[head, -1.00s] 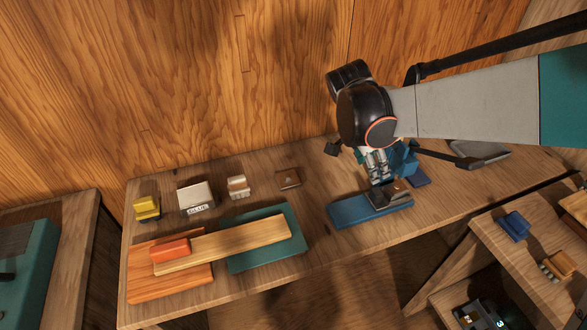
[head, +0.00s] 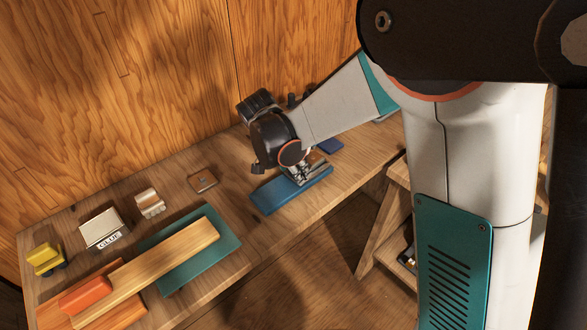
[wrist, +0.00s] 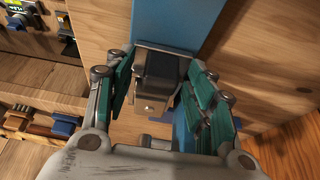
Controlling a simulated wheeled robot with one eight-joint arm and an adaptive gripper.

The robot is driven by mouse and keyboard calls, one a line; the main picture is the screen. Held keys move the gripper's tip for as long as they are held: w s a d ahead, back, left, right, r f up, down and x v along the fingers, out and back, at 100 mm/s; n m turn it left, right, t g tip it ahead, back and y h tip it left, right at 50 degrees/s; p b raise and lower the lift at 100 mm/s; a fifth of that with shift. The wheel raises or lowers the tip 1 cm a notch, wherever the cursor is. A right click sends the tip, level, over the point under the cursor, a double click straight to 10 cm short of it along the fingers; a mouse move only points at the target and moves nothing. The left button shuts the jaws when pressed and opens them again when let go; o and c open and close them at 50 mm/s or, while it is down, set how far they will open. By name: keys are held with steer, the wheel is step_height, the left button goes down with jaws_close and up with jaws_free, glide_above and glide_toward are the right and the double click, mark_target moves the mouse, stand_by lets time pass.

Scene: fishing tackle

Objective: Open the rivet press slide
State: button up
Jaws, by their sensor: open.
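The rivet press has a long blue base (head: 275,198) lying on the wooden bench, and its base also shows at the top of the wrist view (wrist: 172,22). A dark block on a metal plate, apparently the press slide (wrist: 162,68), sits on the base between my fingers. My gripper (wrist: 158,80) is open, with one teal-padded finger on each side of this block. I cannot tell whether either pad touches it. In the head view my gripper (head: 306,172) reaches down over the right part of the press and hides much of the slide.
On the bench (head: 190,205) to the left are a glue box (head: 102,229), a teal mat (head: 205,262), a wooden plank (head: 160,258), an orange block (head: 85,295) and a yellow item (head: 45,258). A dark blue piece (head: 330,146) lies behind the press. The wooden wall stands close behind.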

steer(key=shift+c, duration=0.6)
jaws_close()
steer(key=s+a, duration=0.1)
steer(key=a, duration=0.1)
steer(key=s+a, duration=0.4)
steer(key=a, duration=0.1)
steer(key=shift+s+a, duration=0.1)
steer(key=shift+o, duration=0.6)
jaws_free()
steer(key=shift+r, duration=0.1)
steer(key=v, duration=0.7)
